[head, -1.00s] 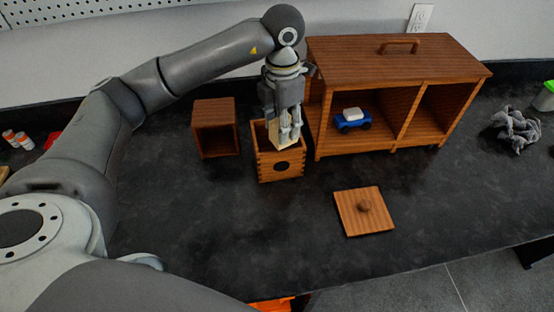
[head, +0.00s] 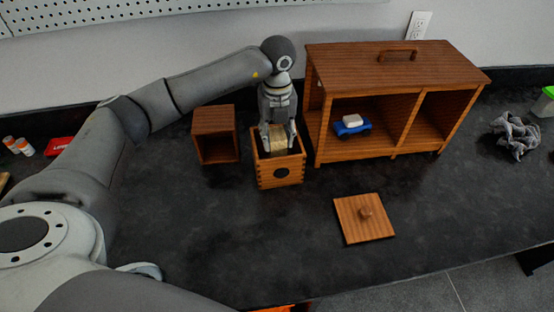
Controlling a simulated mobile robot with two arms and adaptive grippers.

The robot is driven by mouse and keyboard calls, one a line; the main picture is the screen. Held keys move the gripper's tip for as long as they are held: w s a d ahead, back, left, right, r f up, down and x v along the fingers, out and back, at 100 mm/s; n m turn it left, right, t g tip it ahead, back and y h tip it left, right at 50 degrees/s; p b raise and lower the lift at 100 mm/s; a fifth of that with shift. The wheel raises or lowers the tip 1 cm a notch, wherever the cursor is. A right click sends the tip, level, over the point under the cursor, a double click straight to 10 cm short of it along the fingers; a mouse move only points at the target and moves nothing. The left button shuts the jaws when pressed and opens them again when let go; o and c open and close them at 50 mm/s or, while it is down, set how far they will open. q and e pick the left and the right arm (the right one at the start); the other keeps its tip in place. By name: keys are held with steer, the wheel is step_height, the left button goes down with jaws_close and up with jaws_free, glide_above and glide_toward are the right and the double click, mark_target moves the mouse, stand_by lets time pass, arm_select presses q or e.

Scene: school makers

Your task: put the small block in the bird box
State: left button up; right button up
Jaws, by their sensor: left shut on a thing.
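The bird box (head: 280,177) is a small open-topped wooden box with a dark round hole in its front, standing at the middle of the dark counter. My left gripper (head: 278,140) points down at the box's open top, its fingertips at or just inside the rim. It is shut on the small block (head: 278,136), a pale wooden piece between the fingers. The block's lower part is hidden, so I cannot tell whether it touches the box floor. My right gripper is not in view.
A square wooden lid with a knob (head: 360,230) lies in front. An open wooden cube (head: 215,152) stands left of the box. A larger two-compartment cabinet (head: 398,57) stands close on the right, holding a blue toy car (head: 351,130).

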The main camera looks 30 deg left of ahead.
mark_target(277, 134)
arm_select(q)
step_height(277, 134, down, 7)
steer(key=shift+f+p, duration=0.15)
steer(key=shift+p, duration=0.4)
steer(key=shift+f, duration=0.1)
steer(key=shift+f, duration=0.1)
steer(key=o, duration=0.8)
steer(key=shift+c, duration=0.2)
steer(key=shift+r, duration=0.25)
step_height(277, 134, up, 10)
steer(key=shift+r+b, duration=0.25)
steer(key=shift+b, duration=0.85)
steer(key=shift+r, duration=0.7)
